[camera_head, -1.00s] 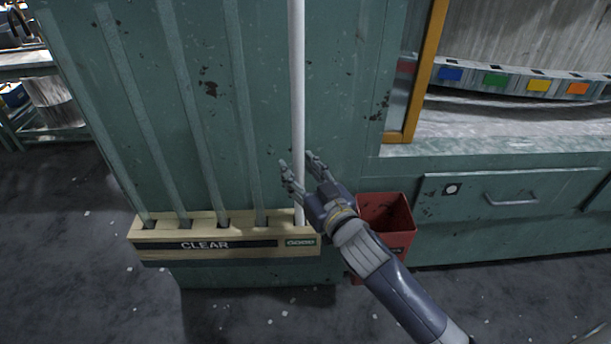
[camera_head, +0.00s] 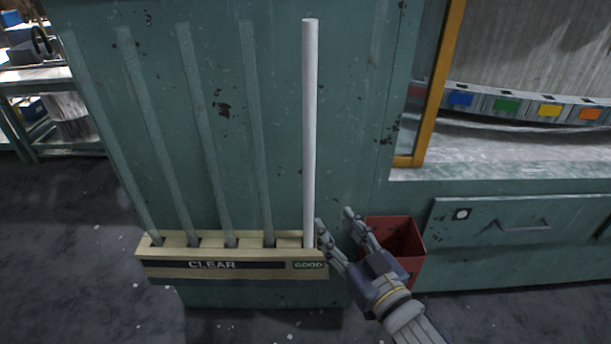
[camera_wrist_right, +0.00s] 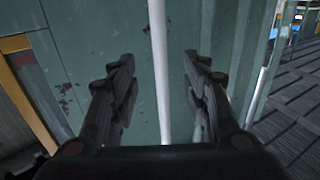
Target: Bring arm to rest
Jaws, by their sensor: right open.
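My right gripper (camera_head: 333,222) is open and empty in the head view, just right of the lower end of a white tube. The white tube (camera_head: 310,130) stands upright at the right end of a wooden rack (camera_head: 160,262) labelled CLEAR and GOOD. In the right wrist view the tube (camera_wrist_right: 159,70) shows between the two open fingers of my right gripper (camera_wrist_right: 161,85), beyond them. The fingers look apart from the tube. My left gripper is not in view.
Several clear glass tubes (camera_head: 208,130) stand in the rack's other slots against a green cabinet (camera_head: 350,100). A red bin (camera_head: 400,240) is close behind my right gripper. A drawer (camera_head: 510,225) and a window with an orange frame (camera_head: 440,90) are at the right.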

